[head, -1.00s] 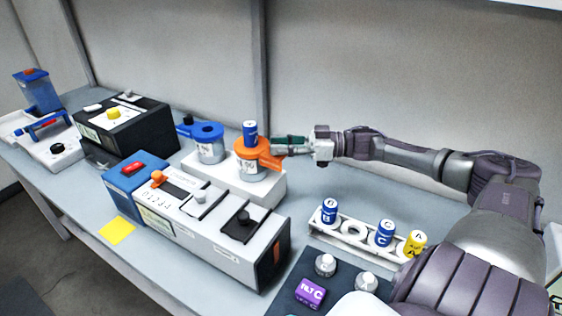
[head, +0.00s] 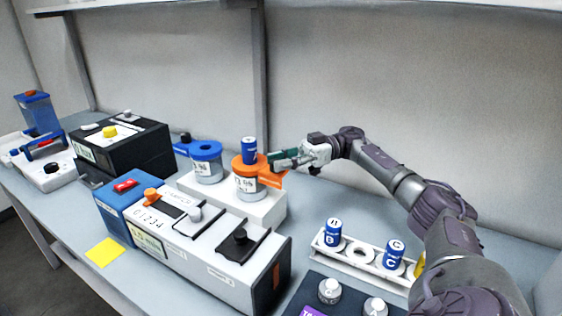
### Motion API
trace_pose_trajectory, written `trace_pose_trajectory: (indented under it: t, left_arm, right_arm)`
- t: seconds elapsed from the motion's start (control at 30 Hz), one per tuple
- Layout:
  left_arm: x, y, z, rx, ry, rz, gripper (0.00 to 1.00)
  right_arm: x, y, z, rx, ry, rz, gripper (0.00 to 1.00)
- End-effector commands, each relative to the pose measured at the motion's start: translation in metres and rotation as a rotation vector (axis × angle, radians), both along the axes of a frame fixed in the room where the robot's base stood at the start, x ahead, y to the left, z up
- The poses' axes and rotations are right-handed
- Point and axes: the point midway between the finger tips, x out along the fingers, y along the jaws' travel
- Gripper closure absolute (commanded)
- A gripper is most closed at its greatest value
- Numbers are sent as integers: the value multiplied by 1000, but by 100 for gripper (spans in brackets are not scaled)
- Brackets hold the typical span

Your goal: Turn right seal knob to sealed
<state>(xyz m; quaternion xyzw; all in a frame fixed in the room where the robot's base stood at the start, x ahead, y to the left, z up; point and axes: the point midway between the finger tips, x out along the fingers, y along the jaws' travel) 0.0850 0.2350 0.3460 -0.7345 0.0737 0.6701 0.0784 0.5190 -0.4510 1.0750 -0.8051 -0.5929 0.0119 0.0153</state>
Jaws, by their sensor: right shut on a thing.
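The right seal knob appears to be the orange ring with a side handle (head: 270,177) on top of the right grey canister (head: 246,184). A blue-and-white vial (head: 249,150) stands upright in its middle. My right gripper (head: 274,161) reaches in from the right and is shut at the handle side of the orange knob. The exact contact is hard to see at this size. The left canister has a blue ring knob (head: 206,149) with its handle pointing left. Both canisters stand on a white block (head: 262,211). My left gripper is not in view.
A grey-and-blue device (head: 215,262) with sliders stands in front of the block. A white rack (head: 343,262) with blue vials is at the right. A black device (head: 150,150) stands at the left. A yellow note (head: 104,253) lies near the front edge.

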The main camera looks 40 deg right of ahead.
Motion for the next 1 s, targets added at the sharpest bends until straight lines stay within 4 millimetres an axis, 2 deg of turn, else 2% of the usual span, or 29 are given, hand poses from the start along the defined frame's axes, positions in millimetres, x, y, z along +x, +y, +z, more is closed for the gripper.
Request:
trace_pose_trajectory:
  t: [0.43, 0.47, 0.6, 0.87, 1.0]
  left_arm:
    - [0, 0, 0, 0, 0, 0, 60]
    - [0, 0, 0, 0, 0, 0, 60]
    - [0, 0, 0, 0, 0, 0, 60]
    - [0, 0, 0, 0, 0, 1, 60]
    - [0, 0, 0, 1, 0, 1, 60]
  right_arm:
    - [0, 1, -2, 1, 2, 11, 100]
    - [0, 1, -2, 1, 2, 11, 68]
    - [0, 1, -1, 1, 2, 10, 45]
    - [0, 0, 0, 1, 0, 8, 45]
    - [-1, -8, 0, 1, -1, 5, 45]
